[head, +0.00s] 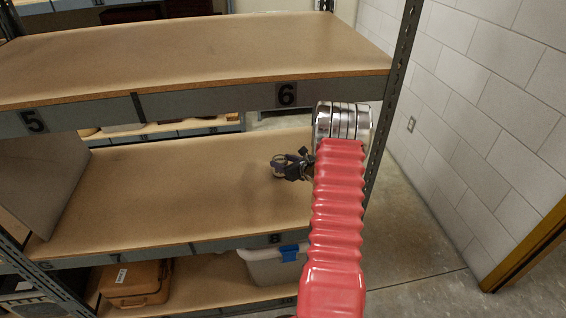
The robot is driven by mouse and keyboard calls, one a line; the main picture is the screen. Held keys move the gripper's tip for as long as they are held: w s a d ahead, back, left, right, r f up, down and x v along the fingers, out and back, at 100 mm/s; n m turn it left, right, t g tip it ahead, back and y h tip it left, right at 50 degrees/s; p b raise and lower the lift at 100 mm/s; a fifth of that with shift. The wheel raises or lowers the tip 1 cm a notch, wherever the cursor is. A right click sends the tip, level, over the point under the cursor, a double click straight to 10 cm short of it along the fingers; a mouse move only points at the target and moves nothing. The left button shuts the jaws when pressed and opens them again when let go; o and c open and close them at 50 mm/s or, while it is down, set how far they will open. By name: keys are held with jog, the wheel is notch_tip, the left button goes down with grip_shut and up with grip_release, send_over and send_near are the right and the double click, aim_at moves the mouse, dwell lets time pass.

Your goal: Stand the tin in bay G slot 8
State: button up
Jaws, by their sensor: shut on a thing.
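My gripper (288,167) is inside the middle shelf level, over the right part of the board, with its jaws around a small round tin (278,168). The tin looks roughly upright, with a pale brownish top and a darker side. My gripper covers part of it. The middle shelf (170,185) has a front label 8 (275,239) below and a little in front of the tin. I cannot tell whether the tin's base touches the board or is just above it. My red arm hides the right end of this shelf.
The upper shelf, labelled 5 and 6 (287,94), is empty and lies above the gripper. An upright post (392,100) stands at right. Below are an orange case (137,283) and a pale bin (270,268). The middle board is clear left of the tin.

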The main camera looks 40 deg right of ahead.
jog(key=o, duration=1.3)
jog(key=v, duration=1.2)
jog(key=shift+a, duration=0.15)
